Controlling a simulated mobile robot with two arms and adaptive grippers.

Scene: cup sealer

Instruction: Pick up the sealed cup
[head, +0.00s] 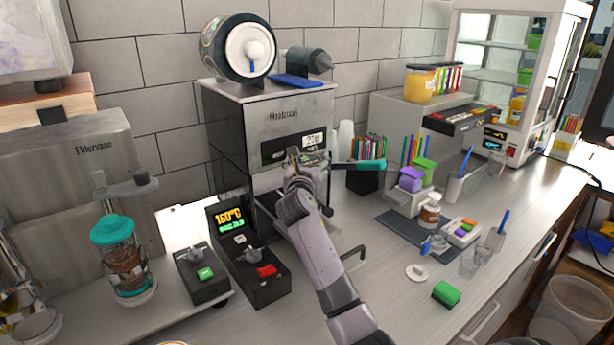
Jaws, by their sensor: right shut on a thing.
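The cup sealer (222,125) is the tall steel and black machine in the middle, with a lit display on its front. My right gripper (308,157) is in front of it, just below the display, and is shut. A small greenish surface shows at the fingertips and looks like the top of the sealed cup; the rest of it is hidden by the gripper and wrist. A teal handle (368,165) sticks out to the right of the gripper. My right forearm covers part of the sealer's lower opening. My left gripper is out of view.
A control box with a 150°C display (231,219) and a red button stands left of my arm. A jar with a teal lid (112,230) is at the left. A black straw holder (366,181) stands close right of the gripper.

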